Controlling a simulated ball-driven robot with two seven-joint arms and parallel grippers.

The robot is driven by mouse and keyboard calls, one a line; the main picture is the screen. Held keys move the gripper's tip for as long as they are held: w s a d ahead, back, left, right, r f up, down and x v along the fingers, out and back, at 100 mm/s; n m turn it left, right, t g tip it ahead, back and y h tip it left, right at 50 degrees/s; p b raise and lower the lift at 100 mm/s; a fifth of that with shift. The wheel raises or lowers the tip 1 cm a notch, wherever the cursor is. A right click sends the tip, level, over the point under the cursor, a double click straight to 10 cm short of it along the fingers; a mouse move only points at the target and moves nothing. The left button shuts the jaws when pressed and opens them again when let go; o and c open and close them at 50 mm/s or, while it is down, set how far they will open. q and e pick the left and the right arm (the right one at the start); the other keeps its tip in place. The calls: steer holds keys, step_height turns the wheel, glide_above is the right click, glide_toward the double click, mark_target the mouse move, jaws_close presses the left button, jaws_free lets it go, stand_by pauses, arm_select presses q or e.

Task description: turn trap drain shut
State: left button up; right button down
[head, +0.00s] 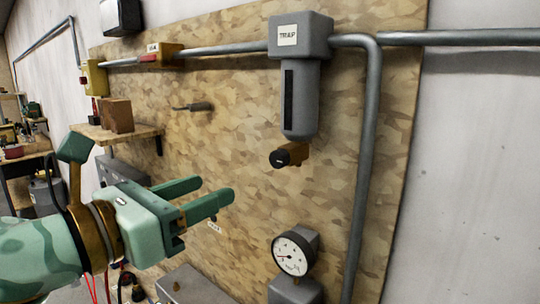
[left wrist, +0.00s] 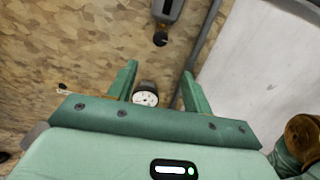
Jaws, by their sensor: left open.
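The grey trap (head: 302,75) hangs on the chipboard wall, with a label reading TRAP on its top block and a dark strip down its body. Below its bottom end is the drain, a dark knob on a brownish fitting (head: 289,155). The trap (left wrist: 169,10) and the dark drain knob (left wrist: 160,39) also show at the top of the left wrist view. My left gripper (head: 229,193) is open and empty, left of and below the drain knob and apart from it. Its two fingers (left wrist: 158,80) point toward the wall. My right gripper is not in view.
A pressure gauge (head: 292,253) sits below the drain. A grey pipe (head: 364,170) runs down right of the trap. A small wooden shelf (head: 117,133) with brown blocks and a handle-like peg (head: 197,106) are at left. Bare chipboard lies between gripper and trap.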

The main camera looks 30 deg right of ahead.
mark_target(275, 161)
arm_select(q)
steer(key=p+x, duration=0.4)
steer(key=x, duration=0.9)
steer(key=shift+d, duration=0.2)
steer(key=shift+w+d, duration=0.25)
steer(key=shift+d, duration=0.3)
steer(key=c, duration=1)
